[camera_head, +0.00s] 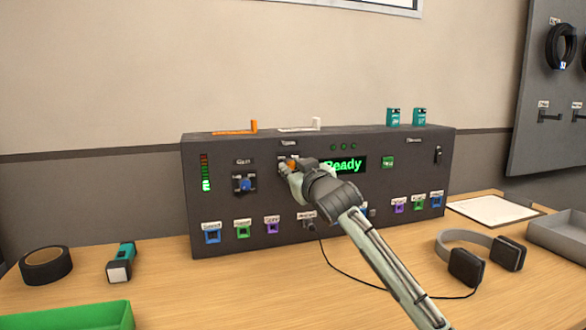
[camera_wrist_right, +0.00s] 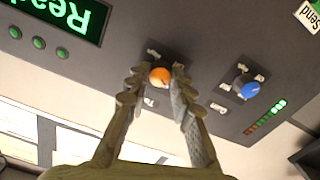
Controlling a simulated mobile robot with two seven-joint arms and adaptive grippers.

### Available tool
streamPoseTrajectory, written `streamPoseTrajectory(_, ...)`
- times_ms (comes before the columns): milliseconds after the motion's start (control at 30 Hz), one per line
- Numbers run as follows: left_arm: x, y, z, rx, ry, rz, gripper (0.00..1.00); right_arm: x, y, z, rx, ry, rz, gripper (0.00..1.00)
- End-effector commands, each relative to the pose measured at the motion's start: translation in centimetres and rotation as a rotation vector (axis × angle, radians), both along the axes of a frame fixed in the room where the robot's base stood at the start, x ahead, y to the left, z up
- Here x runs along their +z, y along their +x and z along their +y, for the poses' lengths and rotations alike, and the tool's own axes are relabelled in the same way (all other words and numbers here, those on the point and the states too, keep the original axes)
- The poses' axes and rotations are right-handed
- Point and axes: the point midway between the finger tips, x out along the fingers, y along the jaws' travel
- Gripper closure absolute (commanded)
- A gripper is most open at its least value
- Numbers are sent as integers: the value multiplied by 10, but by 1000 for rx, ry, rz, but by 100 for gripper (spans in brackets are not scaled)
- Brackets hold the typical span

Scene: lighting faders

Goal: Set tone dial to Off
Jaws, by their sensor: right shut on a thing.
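The tone dial (camera_wrist_right: 159,77) is an orange knob with small white labels around it on the dark panel. In the right wrist view it sits between the two fingers of my right gripper (camera_wrist_right: 157,92), which is shut on it. In the head view the gripper (camera_head: 288,168) reaches the panel front, and only a bit of the orange knob (camera_head: 291,163) shows beside it. The labels around the dial are too small and partly covered to read, so its setting cannot be told. My left gripper is not in view.
The dark console (camera_head: 320,141) stands on a wooden table. A blue dial (camera_head: 245,184) is left of the gripper, and a green "Ready" display (camera_head: 343,166) is right. Headphones (camera_head: 480,258), black tape (camera_head: 46,265), a flashlight (camera_head: 121,262) and a green tray (camera_head: 75,318) lie in front.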

Motion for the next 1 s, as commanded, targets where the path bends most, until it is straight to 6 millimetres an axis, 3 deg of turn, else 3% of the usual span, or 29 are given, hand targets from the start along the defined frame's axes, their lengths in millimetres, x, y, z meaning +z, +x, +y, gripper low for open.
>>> streamPoseTrajectory(1000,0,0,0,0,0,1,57,-1,0,-1,0,-915,-295,100)
